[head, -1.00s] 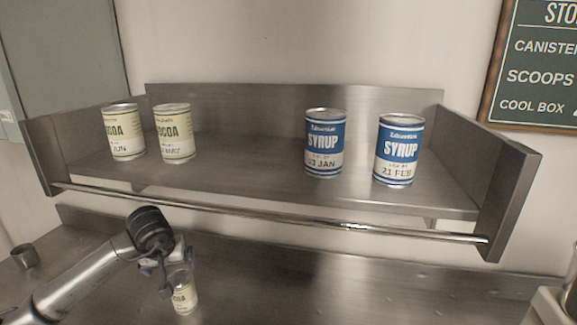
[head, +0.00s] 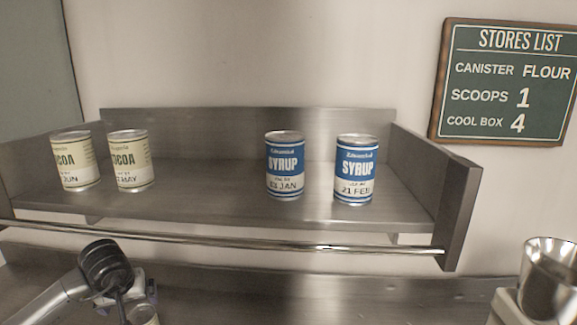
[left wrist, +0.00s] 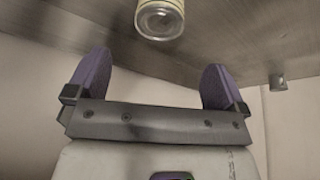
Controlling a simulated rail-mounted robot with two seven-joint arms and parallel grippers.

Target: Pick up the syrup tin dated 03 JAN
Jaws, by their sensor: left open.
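The syrup tin marked JAN (head: 285,165), blue and white, stands upright on the steel shelf; its day number is blurred but looks like 03. A matching syrup tin dated 21 FEB (head: 355,170) stands just to its right, with a gap between them. My left gripper (head: 140,295) is low at the left in the head view, below the shelf and well away from both syrup tins. In the left wrist view its purple fingers (left wrist: 158,60) are spread with nothing between them. My right gripper is not in view.
Two cream cocoa tins (head: 76,160) (head: 131,160) stand on the shelf's left part. A rail (head: 330,248) runs along the shelf front. Another cream tin (left wrist: 160,17) is on the counter beyond my left fingers. A metal cup (head: 549,280) is at lower right. Mid-shelf is clear.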

